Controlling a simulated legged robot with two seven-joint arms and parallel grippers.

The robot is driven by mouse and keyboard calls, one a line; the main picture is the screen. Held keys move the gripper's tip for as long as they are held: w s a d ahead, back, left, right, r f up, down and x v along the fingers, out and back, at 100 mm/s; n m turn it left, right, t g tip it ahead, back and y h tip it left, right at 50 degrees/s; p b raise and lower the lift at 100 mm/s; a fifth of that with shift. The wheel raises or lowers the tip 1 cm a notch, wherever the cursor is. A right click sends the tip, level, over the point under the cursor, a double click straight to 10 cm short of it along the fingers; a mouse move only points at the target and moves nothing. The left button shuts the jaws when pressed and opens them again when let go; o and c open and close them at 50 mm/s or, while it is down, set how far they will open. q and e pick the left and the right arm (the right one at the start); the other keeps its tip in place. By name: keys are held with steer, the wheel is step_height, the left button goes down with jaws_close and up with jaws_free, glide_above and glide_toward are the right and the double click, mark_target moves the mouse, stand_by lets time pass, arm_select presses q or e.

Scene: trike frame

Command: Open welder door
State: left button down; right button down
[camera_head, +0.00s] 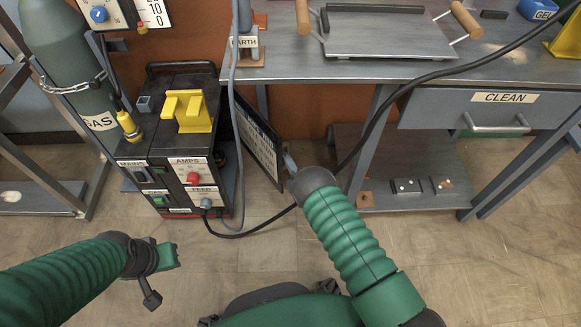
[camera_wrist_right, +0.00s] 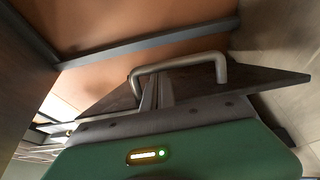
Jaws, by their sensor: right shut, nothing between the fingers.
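The welder (camera_head: 180,140) is a dark box with a yellow top piece, red and grey knobs and a MAINS switch, standing at left centre in the head view. Its door (camera_head: 258,140), a dark panel with a pale printed sheet, stands out at an angle from the right side. My right gripper (camera_head: 288,160) is at the door's outer edge. In the right wrist view its fingers (camera_wrist_right: 150,92) are shut and empty, close by a metal U-shaped handle (camera_wrist_right: 180,63) on a dark panel (camera_wrist_right: 215,90); I cannot tell whether they touch. My left gripper (camera_head: 168,255) is low in front of the welder, apart from it.
A grey gas cylinder (camera_head: 72,70) is chained left of the welder. A metal workbench (camera_head: 400,67) with a CLEAN drawer (camera_head: 490,108) stands to the right, with a low shelf (camera_head: 400,200) beneath. A grey hose and black cable hang near the door. The front floor (camera_head: 480,265) is clear.

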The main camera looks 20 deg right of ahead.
steer(key=w+d+b, duration=0.2)
steer(key=w+d, duration=0.2)
steer(key=d, duration=0.3)
stand_by(0.4)
